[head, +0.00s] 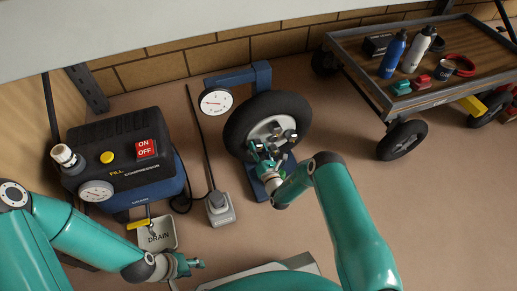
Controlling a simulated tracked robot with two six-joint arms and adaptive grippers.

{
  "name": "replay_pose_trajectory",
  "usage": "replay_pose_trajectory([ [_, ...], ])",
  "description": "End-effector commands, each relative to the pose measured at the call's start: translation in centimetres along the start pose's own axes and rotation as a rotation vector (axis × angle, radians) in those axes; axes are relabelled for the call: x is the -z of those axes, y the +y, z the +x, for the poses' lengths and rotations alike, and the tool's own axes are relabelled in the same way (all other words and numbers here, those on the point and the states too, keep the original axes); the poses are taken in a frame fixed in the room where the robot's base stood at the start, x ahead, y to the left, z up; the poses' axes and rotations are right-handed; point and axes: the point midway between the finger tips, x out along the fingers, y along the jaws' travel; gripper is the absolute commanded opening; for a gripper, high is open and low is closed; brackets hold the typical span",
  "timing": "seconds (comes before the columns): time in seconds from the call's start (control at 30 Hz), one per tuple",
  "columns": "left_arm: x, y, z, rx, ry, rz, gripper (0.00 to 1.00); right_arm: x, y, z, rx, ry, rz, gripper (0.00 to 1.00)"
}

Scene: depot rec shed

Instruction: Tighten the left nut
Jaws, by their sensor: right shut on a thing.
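A black-tyred wheel (236,124) with a pale hub stands in a blue stand (262,74). Silver nuts or wing-like fittings (290,135) stick out of the hub. My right gripper (261,151) is at the lower left part of the hub, shut on what looks like the left nut. Its fingers hide most of that nut. My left gripper (192,265) is low in the picture, well away from the wheel, beside the drain tray. It is small and seen side-on, so its opening is unclear.
A black and blue compressor (112,140) with gauge, knobs and ON/OFF switch stands left. A drain tray (160,232) lies before it. A round gauge (215,101) stands beside the wheel. A grey box (220,210) with cable is on the floor. A wheeled cart (440,98) carries bottles at right.

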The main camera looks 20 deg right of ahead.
Motion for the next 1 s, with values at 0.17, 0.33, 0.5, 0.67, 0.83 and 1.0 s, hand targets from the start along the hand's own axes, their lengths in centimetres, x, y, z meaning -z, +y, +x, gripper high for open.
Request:
replay_pose_trajectory([
  [0.17,0.0,-0.03,0.09,0.0,0.0,0.0,0.4,0.06,-0.23,-0.1,0.005,0.001,0.168,0.12],
  [0.33,0.0,-0.06,0.18,0.0,0.0,0.0,0.4,0.08,-0.3,-0.1,0.006,0.0,0.329,0.12],
  [0.5,0.0,-0.1,0.27,0.0,0.0,0.0,0.4,0.1,-0.37,-0.11,0.008,0.0,0.482,0.12],
  [0.67,0.0,-0.13,0.35,0.0,0.0,0.0,0.4,0.11,-0.43,-0.11,0.009,-0.001,0.604,0.12],
  [0.83,0.0,-0.15,0.41,0.0,0.0,0.0,0.4,0.13,-0.49,-0.12,0.01,-0.002,0.698,0.12],
  [1.0,0.0,-0.16,0.44,0.0,0.0,0.0,0.4,0.13,-0.54,-0.13,0.012,-0.003,0.754,0.12],
])
